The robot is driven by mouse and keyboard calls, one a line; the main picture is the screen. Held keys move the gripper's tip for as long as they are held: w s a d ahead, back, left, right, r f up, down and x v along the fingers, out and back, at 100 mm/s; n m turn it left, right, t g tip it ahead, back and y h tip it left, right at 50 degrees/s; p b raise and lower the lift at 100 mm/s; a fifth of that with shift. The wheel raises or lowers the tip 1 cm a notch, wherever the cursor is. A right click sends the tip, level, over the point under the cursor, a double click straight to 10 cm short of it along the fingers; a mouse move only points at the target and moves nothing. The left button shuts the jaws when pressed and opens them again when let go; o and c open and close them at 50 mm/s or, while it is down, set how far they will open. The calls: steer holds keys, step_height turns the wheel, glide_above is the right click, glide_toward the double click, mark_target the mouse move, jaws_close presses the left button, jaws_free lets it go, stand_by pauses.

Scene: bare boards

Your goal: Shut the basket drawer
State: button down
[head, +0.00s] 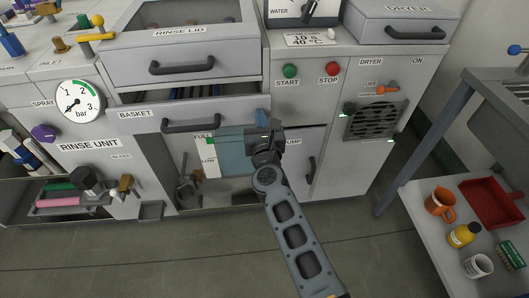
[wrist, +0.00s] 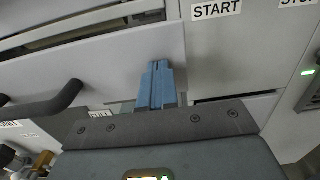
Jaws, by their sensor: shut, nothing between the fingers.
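The basket drawer (head: 236,113) is a grey front labelled BASKET with a dark bar handle (head: 191,126). It stands a little out from the unit, with a dark gap above it where blue and dark contents show. In the wrist view the drawer front (wrist: 110,60) fills the upper left, and its handle (wrist: 45,103) is at the left. My gripper (head: 262,117) is at the right end of the drawer front, right of the handle. Its blue fingers (wrist: 157,86) are shut together and empty, pointing at the front's right part. I cannot tell whether they touch it.
The rinse lid drawer (head: 185,48) is above. START (head: 290,71) and STOP (head: 333,69) buttons are to the right, with the pump door (head: 308,160) below. A side table (head: 445,240) with an orange mug (head: 440,203) stands at the right. The floor in front is clear.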

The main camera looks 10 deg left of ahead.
mark_target(259, 104)
steer(key=b+x, duration=0.2)
steer(key=x, duration=0.3)
steer(key=shift+w+f+b, duration=0.15)
steer(key=shift+b, duration=0.2)
steer(key=shift+w+r, duration=0.25)
steer(key=shift+r, duration=0.15)
